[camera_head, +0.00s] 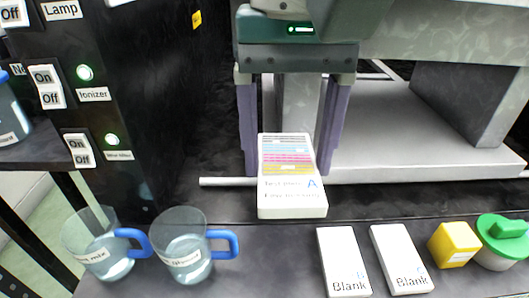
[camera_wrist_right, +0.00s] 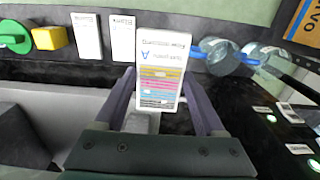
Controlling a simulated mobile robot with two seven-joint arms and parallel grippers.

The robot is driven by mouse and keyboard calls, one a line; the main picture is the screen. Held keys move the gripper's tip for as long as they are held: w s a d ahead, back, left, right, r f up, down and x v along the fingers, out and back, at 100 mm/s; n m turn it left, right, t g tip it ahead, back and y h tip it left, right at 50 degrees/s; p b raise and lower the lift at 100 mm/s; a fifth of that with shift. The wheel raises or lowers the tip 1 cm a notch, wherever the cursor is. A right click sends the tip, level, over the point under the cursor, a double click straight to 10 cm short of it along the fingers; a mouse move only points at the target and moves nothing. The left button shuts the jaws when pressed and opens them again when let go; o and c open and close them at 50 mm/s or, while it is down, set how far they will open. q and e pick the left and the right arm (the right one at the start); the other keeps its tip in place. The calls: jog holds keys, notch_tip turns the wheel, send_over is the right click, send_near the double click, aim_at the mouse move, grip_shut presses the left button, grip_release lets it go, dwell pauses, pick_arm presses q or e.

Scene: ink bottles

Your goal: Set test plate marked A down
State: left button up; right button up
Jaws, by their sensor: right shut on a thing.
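The test plate marked A (camera_head: 291,187) is a white slab with rows of coloured stripes and a blue letter A. My right gripper (camera_head: 291,170) reaches down from the top in the head view, with a purple finger on each side of the plate, and is shut on it. In the right wrist view the plate (camera_wrist_right: 162,67) sits between the fingers of the gripper (camera_wrist_right: 160,88), its lettered end pointing away from the palm. I cannot tell whether the plate's underside touches the dark surface. My left gripper is not in view.
Two white Blank plates (camera_head: 343,262) (camera_head: 401,259) lie front right, beside a yellow block (camera_head: 454,244) and a green-capped jar (camera_head: 502,243). Two blue-handled beakers (camera_head: 183,245) (camera_head: 98,243) stand front left. A black switch panel (camera_head: 110,90) rises at left. Dark surface between beakers and Blanks is clear.

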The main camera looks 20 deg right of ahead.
jog(key=b, duration=0.7)
send_over(280, 264)
notch_tip(280, 264, down, 14)
jog(key=shift+s+r, duration=0.1)
jog(key=shift+r, duration=0.05)
notch_tip(280, 264, down, 4)
jog(key=b, duration=0.2)
jog(key=shift+b, duration=0.3)
jog(key=o, duration=1)
jog(key=shift+f, duration=0.2)
jog(key=o, duration=0.4)
jog(key=shift+r, duration=0.1)
